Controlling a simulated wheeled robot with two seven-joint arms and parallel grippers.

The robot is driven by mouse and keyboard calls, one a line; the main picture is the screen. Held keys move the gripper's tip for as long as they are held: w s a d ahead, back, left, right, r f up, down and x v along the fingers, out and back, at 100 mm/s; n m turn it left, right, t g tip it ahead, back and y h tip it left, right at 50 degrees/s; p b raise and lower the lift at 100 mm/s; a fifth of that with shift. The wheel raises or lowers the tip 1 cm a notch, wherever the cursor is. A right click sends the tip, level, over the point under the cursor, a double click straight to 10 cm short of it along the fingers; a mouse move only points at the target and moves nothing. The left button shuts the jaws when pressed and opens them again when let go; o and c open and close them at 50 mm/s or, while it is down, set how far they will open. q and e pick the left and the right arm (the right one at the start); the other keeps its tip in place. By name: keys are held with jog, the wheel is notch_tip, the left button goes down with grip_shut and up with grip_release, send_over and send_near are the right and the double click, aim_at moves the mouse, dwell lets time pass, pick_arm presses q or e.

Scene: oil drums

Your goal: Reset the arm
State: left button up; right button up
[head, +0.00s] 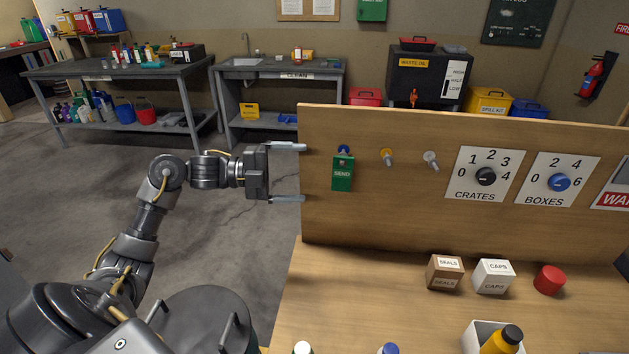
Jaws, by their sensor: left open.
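My left arm comes in from the lower left of the head view. My left gripper (287,172) is open and empty, with its two fingers one above the other, pointing right at the left edge of the upright wooden board (400,225). A green SEND tag (343,173) hangs from a blue-topped peg on the board, just right of the fingertips. I cannot tell whether the fingertips touch the board. My right gripper is not in view.
The board has a yellow peg (387,157), a grey peg (431,160), a CRATES dial (486,176) and a BOXES dial (559,182). A SEALS box (444,272), a CAPS box (493,276) and a red cap (549,279) sit on the wooden table (345,300). Open floor lies left.

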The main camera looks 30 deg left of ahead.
pick_arm(q)
jog(key=shift+v, duration=0.85)
jog(key=shift+r, duration=0.1)
